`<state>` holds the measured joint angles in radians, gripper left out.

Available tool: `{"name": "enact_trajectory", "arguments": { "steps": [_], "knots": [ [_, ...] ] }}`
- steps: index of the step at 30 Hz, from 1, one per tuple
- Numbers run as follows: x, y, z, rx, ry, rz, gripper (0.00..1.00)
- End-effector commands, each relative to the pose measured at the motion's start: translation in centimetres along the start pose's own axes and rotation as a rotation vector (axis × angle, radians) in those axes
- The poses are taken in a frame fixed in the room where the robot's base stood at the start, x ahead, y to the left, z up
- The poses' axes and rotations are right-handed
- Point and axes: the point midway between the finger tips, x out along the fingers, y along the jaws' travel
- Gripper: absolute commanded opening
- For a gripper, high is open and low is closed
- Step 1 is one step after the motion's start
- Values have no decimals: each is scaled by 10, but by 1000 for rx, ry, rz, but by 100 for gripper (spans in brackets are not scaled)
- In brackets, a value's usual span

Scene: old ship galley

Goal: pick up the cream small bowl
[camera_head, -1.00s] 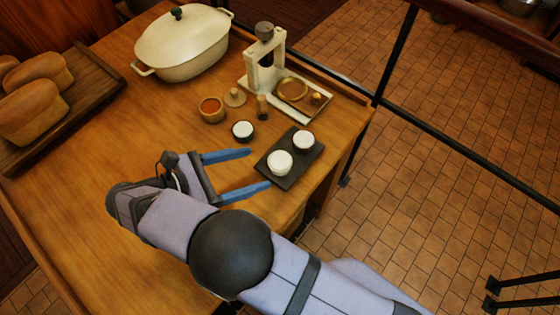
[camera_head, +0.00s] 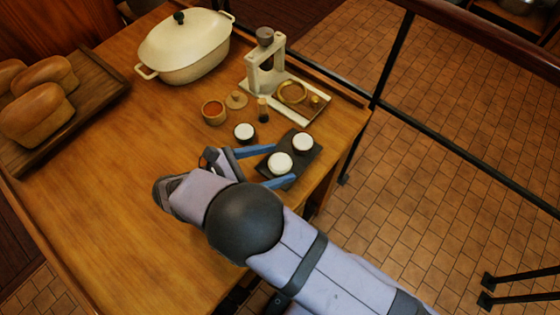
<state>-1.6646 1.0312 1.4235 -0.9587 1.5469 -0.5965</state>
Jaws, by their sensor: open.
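The cream small bowl (camera_head: 280,163) sits on the near part of a dark tray (camera_head: 304,165) at the table's right edge. A dark cup with a white top (camera_head: 303,143) stands beside it on the same tray. My gripper (camera_head: 284,162) is open, with one blue finger on the upper side of the cream bowl and the other on its lower side. The bowl shows between the fingertips. I cannot tell whether either finger touches it or how high the fingers are.
Another white-topped dark cup (camera_head: 244,132) and a pepper-mill-like item (camera_head: 262,110) stand close above the upper finger. An orange-filled bowl (camera_head: 213,112), a cream press (camera_head: 266,75), a lidded pot (camera_head: 185,48) and a bread board (camera_head: 92,98) stand farther off. The table's left middle is clear.

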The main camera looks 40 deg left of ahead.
Motion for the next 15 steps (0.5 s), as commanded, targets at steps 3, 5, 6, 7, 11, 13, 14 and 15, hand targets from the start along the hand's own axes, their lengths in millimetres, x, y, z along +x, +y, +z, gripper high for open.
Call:
{"name": "enact_trajectory", "arguments": {
  "steps": [3,5,6,7,11,13,14,15],
  "knots": [
    [0,0,0,0,0,0,67],
    [0,0,0,0,0,0,60],
    [0,0,0,0,0,0,50],
    [0,0,0,0,0,0,43],
    [0,0,0,0,0,1,21],
    [0,0,0,0,0,1,21],
    [0,0,0,0,0,1,21],
    [0,0,0,0,0,1,21]
  ]
}}
